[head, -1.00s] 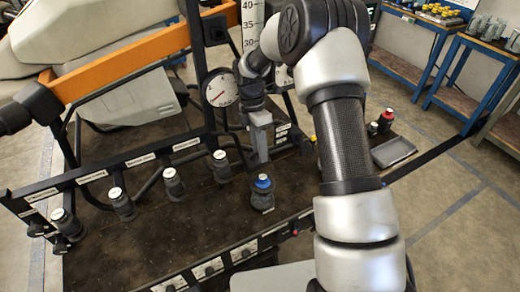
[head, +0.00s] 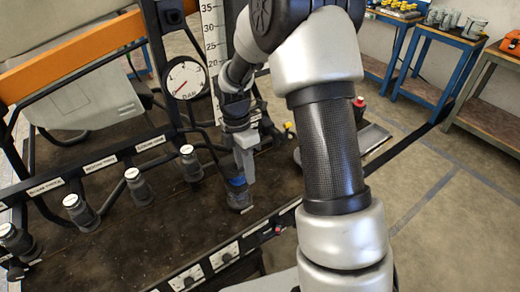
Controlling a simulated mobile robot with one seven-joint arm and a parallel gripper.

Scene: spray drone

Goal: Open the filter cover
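A dark, squat cylindrical unit with a blue top (head: 238,196) stands on the dark platform near the middle of the head view. It looks like the filter with its cover, but no label on it is readable. My gripper (head: 244,172) points down directly over the blue top, with its grey fingers at or just above it. The fingers hide part of the top. I cannot tell whether they touch it or how far apart they are. The cover appears to be in place on the unit.
Several dark white-capped fittings (head: 138,187) stand in a row along the labelled rail to the left. A round dial gauge (head: 185,79) is behind my gripper. A front rail with switches (head: 222,257) runs below. A grey tray (head: 372,138) and red-topped item (head: 359,103) are at right.

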